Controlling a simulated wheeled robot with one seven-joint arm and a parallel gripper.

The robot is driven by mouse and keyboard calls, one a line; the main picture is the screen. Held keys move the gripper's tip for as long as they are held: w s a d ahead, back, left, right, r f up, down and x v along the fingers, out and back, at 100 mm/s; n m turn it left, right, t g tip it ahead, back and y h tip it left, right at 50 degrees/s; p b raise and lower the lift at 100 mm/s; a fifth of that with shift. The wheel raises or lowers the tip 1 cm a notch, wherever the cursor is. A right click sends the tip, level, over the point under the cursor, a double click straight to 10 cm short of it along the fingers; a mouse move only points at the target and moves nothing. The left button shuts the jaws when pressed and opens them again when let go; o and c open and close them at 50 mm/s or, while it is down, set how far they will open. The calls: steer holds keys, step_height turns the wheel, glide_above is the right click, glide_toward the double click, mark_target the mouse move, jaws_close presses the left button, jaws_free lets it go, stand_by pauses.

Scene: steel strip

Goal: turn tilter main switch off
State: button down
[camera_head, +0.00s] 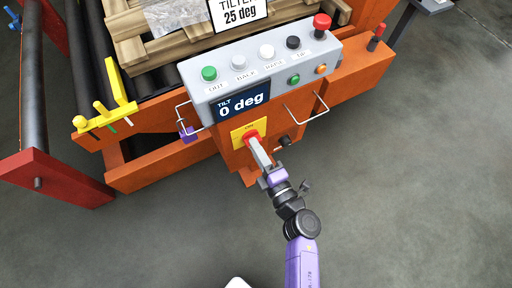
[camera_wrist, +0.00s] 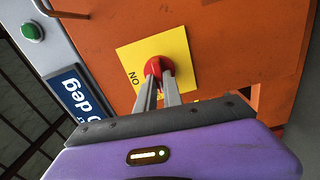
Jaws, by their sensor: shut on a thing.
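The tilter main switch is a red rotary knob (camera_head: 251,138) on a yellow plate (camera_head: 240,132), set on the orange front under the grey control panel. In the wrist view the red knob (camera_wrist: 157,67) sits between my gripper's fingertips (camera_wrist: 158,82). My gripper (camera_head: 257,148) is shut on the knob, and the fingers hide part of it. Other lettering on the plate is mostly hidden behind the fingers.
The grey panel (camera_head: 262,67) above carries several buttons, a red mushroom button (camera_head: 321,24) and a display (camera_head: 240,104) reading "TILT 0 deg". Wire handles (camera_head: 308,112) flank the switch. A black knob (camera_head: 284,141) sits close to its right. The floor in front is clear.

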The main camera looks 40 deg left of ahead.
steer(key=shift+f+n, duration=0.1)
steer(key=shift+n, duration=0.4)
steer(key=c, duration=1.5)
jaws_free()
steer(key=shift+p+v, duration=0.8)
steer(key=shift+v, duration=3.15)
